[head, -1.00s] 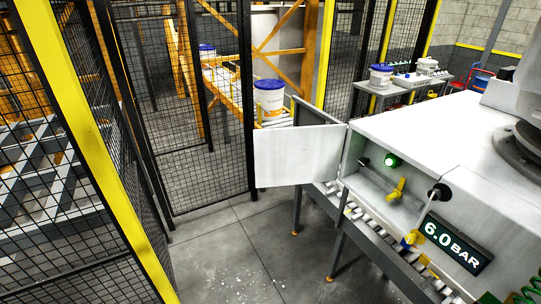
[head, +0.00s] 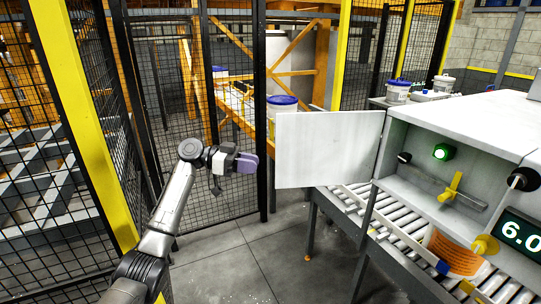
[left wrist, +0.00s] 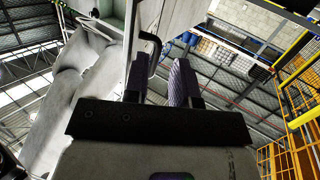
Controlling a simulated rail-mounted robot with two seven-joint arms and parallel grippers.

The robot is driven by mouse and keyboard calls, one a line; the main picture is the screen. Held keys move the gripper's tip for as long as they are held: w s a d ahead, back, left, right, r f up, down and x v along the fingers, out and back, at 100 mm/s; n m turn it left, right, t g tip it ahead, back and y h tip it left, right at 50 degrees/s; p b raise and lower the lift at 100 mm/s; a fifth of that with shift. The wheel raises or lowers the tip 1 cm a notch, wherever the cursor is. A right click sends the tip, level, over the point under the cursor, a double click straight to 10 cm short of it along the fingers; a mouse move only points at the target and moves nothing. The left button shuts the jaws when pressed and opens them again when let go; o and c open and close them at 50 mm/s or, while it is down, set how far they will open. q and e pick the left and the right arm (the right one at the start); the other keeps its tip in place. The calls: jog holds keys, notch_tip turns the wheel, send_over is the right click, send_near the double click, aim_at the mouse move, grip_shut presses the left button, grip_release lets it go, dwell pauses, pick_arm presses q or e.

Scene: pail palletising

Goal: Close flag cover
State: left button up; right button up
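The flag cover is a flat white panel (head: 330,150), hinged at the front left edge of the white cabinet (head: 470,120) and swung open to the left. My left gripper (head: 252,163) is just left of the panel's free edge in the head view. In the left wrist view, its two purple fingers (left wrist: 160,82) stand apart with a gap between them. A black bar handle (left wrist: 151,45) shows beyond the fingertips, beside the pale panel (left wrist: 172,22). Whether the fingers touch the handle I cannot tell. My right gripper is not in view.
The open cabinet front shows a yellow lever (head: 451,188), a green lamp (head: 443,152) and a pressure display (head: 518,236). A roller conveyor (head: 400,235) runs below. A mesh fence (head: 160,130) stands behind my left arm. A blue-lidded pail (head: 283,104) is behind the panel.

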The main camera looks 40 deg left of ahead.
aim_at(290, 145)
pick_arm(q)
notch_tip(290, 145, up, 6)
jog(key=s+a+t+h, duration=0.1)
jog(key=a, duration=0.1)
jog(key=shift+m, duration=0.3)
jog(key=p+x, duration=0.4)
jog(key=x, duration=0.7)
jog(key=shift+r, duration=0.1)
jog(key=shift+x, duration=0.95)
jog(key=shift+c, duration=0.5)
grip_shut()
